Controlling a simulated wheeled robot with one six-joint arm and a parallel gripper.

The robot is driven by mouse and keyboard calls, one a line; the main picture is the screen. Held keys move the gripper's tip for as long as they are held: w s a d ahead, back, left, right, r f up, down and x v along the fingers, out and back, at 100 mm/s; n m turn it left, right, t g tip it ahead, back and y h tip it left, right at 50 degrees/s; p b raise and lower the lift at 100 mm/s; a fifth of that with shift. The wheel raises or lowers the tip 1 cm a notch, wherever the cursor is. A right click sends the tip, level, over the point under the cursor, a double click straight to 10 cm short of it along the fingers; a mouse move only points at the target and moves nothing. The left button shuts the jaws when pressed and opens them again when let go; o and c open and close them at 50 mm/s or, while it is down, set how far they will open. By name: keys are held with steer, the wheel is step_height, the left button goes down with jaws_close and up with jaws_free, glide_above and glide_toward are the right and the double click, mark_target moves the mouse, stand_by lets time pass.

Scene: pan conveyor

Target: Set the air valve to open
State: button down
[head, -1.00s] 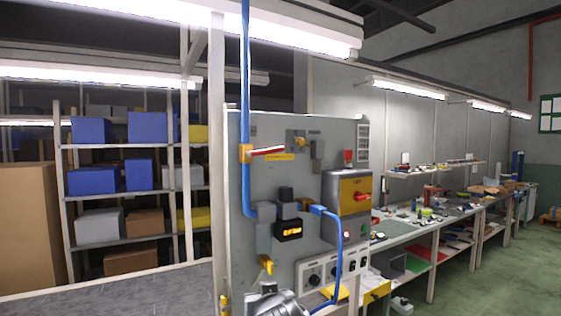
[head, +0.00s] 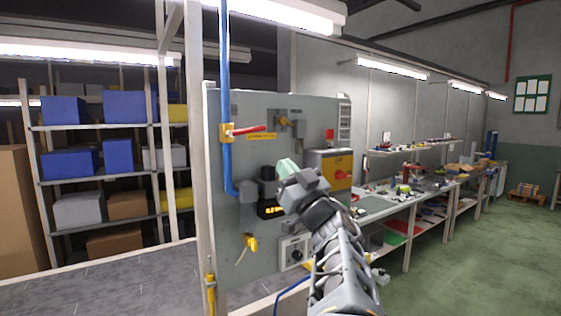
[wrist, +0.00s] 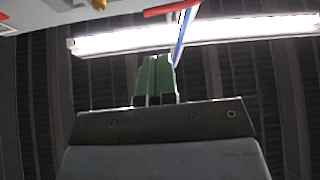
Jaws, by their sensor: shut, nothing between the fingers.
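The grey panel (head: 222,170) also carries an orange-lit display (head: 268,209), a yellow box with a red knob (head: 341,175), and a lower yellow valve (head: 251,242). A workbench (head: 385,208) runs right; shelves stand left.

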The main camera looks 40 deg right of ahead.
mark_target(247, 130)
steer(key=p+x, duration=0.5)
steer(key=x, duration=0.7)
steer(key=shift+h, duration=0.3)
